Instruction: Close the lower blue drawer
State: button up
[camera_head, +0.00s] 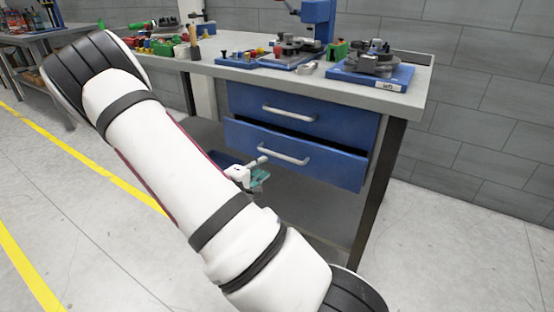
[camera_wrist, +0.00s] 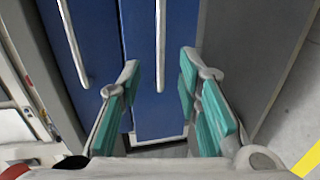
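The lower blue drawer (camera_head: 335,164) stands partly out of the workbench, with a dark gap along its top edge. Its metal handle (camera_head: 284,154) runs across the front. In the wrist view the lower drawer front (camera_wrist: 143,100) and its handle (camera_wrist: 160,40) appear turned upright. My gripper (camera_head: 259,178) is just below and left of that handle, partly hidden by my arm. In the wrist view its two teal fingers (camera_wrist: 160,68) are apart, with nothing clearly held between them. Whether a finger touches the drawer cannot be told.
The upper blue drawer (camera_head: 330,112) looks shut and has its own handle (camera_head: 290,112). The bench top (camera_head: 400,99) carries blue fixtures and small parts. A bench leg (camera_head: 378,200) stands right of the drawers. A lower shelf (camera_head: 310,208) lies beneath. Open floor (camera_head: 470,250) is at right.

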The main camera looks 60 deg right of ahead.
aim_at(279, 156)
jog(key=b+x, duration=0.4)
jog(key=x, duration=0.8)
jog(key=shift+w+f, duration=0.1)
jog(key=shift+f, duration=0.05)
grip_shut()
